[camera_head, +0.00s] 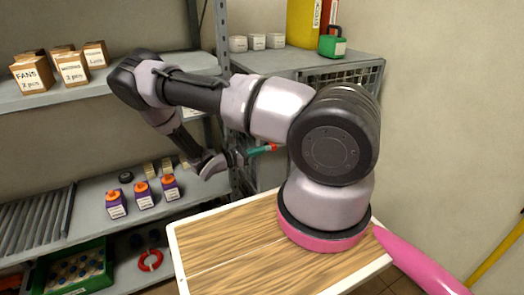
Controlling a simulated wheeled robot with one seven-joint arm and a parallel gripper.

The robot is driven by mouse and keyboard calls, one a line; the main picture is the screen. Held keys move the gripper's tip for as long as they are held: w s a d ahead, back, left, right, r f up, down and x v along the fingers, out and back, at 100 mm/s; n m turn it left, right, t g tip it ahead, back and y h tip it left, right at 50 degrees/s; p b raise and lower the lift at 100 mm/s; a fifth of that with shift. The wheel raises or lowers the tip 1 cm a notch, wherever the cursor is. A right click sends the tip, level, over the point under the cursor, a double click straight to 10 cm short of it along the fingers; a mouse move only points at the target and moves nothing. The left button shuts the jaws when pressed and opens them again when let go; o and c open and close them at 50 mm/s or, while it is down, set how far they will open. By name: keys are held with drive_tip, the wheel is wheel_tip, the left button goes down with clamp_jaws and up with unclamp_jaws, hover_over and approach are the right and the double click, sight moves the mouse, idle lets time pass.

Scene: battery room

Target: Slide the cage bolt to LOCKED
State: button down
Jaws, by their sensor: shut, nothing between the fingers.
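The cage (375,80) is a grey cabinet with dark mesh near its top, at the back right. Much of its front is hidden behind my arm. A small teal bar (258,150) with a red end shows at the cage front, just left of my arm's thick shoulder; it looks like the bolt. No LOCKED mark can be read, so the bolt's position is unclear. My gripper (241,158) is shut and empty, close to the left end of the teal bar. I cannot tell whether they touch.
Shelves at left hold cardboard boxes (72,70), purple-and-orange items (143,193) and a green crate (78,270). A green container (332,44) and white tubs (257,41) stand on the cage top. A shelf post (222,40) rises close behind my arm.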

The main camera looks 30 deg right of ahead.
drive_tip(key=d, duration=0.6)
drive_tip(key=a, duration=1.4)
drive_tip(key=shift+s+a, duration=0.15)
drive_tip(key=shift+a, duration=0.05)
